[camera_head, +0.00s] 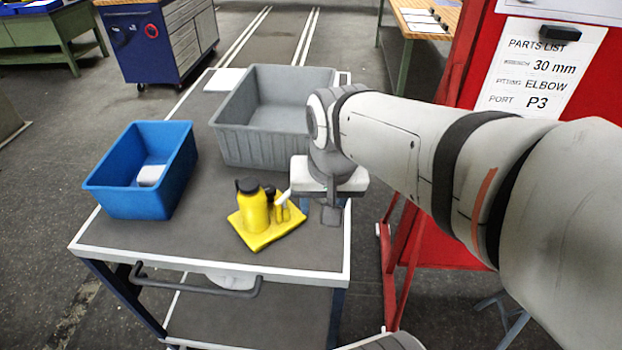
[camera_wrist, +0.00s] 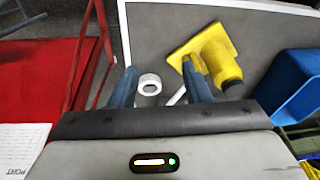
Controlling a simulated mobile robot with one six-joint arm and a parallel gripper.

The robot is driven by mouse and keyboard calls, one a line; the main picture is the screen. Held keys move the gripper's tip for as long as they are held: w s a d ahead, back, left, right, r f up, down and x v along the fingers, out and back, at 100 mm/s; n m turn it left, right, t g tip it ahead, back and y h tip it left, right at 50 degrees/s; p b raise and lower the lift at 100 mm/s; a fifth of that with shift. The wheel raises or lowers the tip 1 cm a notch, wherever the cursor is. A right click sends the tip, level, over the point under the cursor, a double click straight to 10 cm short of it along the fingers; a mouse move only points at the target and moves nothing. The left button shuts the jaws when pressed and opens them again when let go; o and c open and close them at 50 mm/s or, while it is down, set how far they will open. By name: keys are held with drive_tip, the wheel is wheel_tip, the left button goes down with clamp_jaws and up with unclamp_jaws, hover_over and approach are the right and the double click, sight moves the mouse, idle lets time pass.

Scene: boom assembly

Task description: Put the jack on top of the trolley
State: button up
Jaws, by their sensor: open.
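The yellow jack (camera_head: 254,208) stands upright on the trolley (camera_head: 190,238), on its flat yellow base, with a black cap and a white-tipped lever. It also shows in the wrist view (camera_wrist: 222,58), at the upper right, beside and partly behind the right finger. My gripper (camera_head: 331,212) is over the trolley's right edge, to the right of the jack. In the wrist view my gripper (camera_wrist: 163,82) has its fingers apart, with nothing held. A white ring-shaped piece (camera_wrist: 149,84) shows between the fingers; I cannot tell its height.
A blue bin (camera_head: 140,190) with a white item inside stands on the trolley's left. A grey bin (camera_head: 265,150) stands at its back. A red panel with a parts list (camera_head: 540,70) stands to the right. The trolley top in front of the jack is clear.

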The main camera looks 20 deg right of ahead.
drive_tip(key=s+n, duration=0.2)
drive_tip(key=s+f+n, duration=0.1)
drive_tip(key=shift+s+d+t, duration=0.3)
drive_tip(key=shift+s, duration=0.05)
drive_tip(key=shift+f, duration=0.2)
idle(0.9)
